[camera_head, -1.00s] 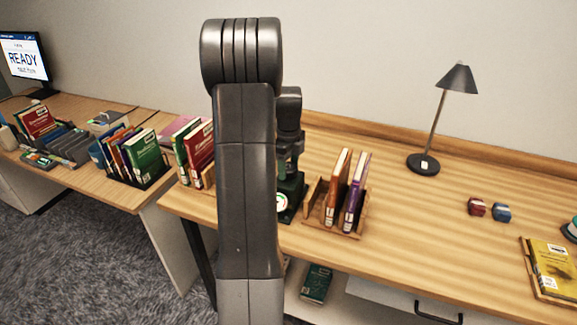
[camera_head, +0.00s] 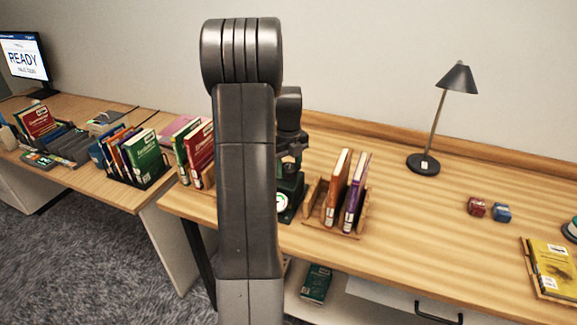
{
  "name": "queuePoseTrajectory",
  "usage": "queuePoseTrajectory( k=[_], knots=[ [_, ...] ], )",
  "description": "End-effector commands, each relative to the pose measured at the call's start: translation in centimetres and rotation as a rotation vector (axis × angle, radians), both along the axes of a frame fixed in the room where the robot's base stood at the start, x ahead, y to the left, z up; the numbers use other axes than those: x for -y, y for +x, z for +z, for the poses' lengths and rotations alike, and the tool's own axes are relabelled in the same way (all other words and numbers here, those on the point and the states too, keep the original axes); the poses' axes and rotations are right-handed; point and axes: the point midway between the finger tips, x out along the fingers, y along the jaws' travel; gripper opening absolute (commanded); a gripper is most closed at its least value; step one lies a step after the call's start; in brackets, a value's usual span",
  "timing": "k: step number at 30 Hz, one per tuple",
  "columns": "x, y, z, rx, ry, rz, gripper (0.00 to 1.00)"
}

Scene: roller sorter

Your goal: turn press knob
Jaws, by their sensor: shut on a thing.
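The press (camera_head: 291,188) is a dark green machine on the desk, mostly hidden behind my arm. A white round dial with coloured marks shows low on its front. My gripper (camera_head: 290,165) is at the top of the press, just right of my arm's large dark link, and only a small part of it shows. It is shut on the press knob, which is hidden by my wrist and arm.
A wooden rack (camera_head: 336,231) with an orange and a purple book stands close right of the press. Red and green books (camera_head: 198,155) stand to the left. A black lamp (camera_head: 424,164) is farther right. The desk between rack and lamp is clear. A monitor (camera_head: 22,58) reads READY.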

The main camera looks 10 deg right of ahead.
Motion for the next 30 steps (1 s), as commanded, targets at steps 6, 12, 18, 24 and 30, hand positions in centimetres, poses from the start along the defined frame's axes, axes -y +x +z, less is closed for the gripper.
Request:
queuePoseTrajectory(
  k=[6,12,18,24,30],
  knots=[
    [0.0,0.1,0.1,0.003,-0.001,0.001,0.29],
    [0.0,0.0,0.0,0.001,-0.001,0.001,0.73],
    [0.0,0.0,0.1,0.001,-0.001,0.002,0.73],
    [0.0,0.1,2.0,0.005,-0.001,0.002,0.73],
    [0.0,0.1,6.6,0.007,-0.002,0.002,0.73]
  ],
)
